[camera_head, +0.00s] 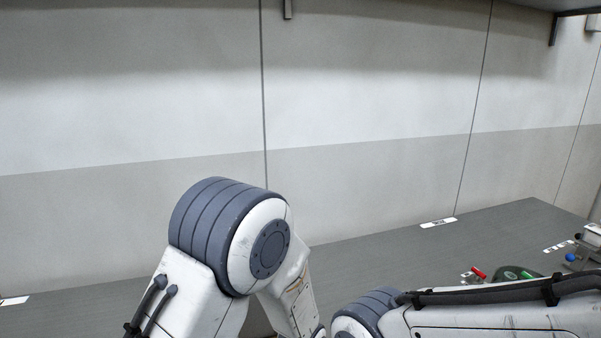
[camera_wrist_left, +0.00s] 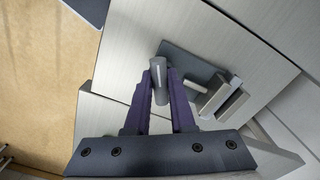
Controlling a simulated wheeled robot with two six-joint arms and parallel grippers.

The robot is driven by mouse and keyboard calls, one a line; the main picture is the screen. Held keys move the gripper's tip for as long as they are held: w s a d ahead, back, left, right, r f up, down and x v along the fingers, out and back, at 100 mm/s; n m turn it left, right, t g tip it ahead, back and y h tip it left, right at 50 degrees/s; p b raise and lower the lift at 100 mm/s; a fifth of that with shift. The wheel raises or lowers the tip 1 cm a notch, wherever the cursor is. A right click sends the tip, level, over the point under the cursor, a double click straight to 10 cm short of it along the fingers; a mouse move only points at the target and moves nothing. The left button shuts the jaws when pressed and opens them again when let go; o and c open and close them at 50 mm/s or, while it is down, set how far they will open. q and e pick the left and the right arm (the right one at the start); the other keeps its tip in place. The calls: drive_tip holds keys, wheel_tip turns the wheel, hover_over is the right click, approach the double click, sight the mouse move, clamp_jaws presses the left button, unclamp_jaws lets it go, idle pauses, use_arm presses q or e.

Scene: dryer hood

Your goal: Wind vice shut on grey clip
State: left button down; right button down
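My left gripper (camera_wrist_left: 159,84) shows in the left wrist view, its two purple fingers on either side of a dark grey cylinder (camera_wrist_left: 158,72) with a light stripe. The fingers look shut on this cylinder, with no clear gap beside it. Just right of the fingers is a dark grey plate (camera_wrist_left: 182,62) with metal blocks (camera_wrist_left: 215,98) and a short light bar (camera_wrist_left: 195,86), which look like the vice. I cannot pick out the grey clip for certain. In the head view my arms hide the work area, and neither gripper shows there.
A long grey counter (camera_head: 375,257) runs along the pale panelled wall (camera_head: 370,90). At its right end are a red item (camera_head: 479,272), a dark green item (camera_head: 510,272) and a blue knob (camera_head: 570,257). The counter's middle back is bare. Tan floor (camera_wrist_left: 45,75) shows in the wrist view.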

use_arm(q)
drive_tip(key=shift+m, duration=1.2)
drive_tip(key=shift+m+p, duration=0.4)
drive_tip(key=shift+m, duration=0.8)
drive_tip(key=shift+m, duration=1.2)
drive_tip(key=shift+n+p, duration=0.35)
drive_tip(key=shift+n, duration=0.75)
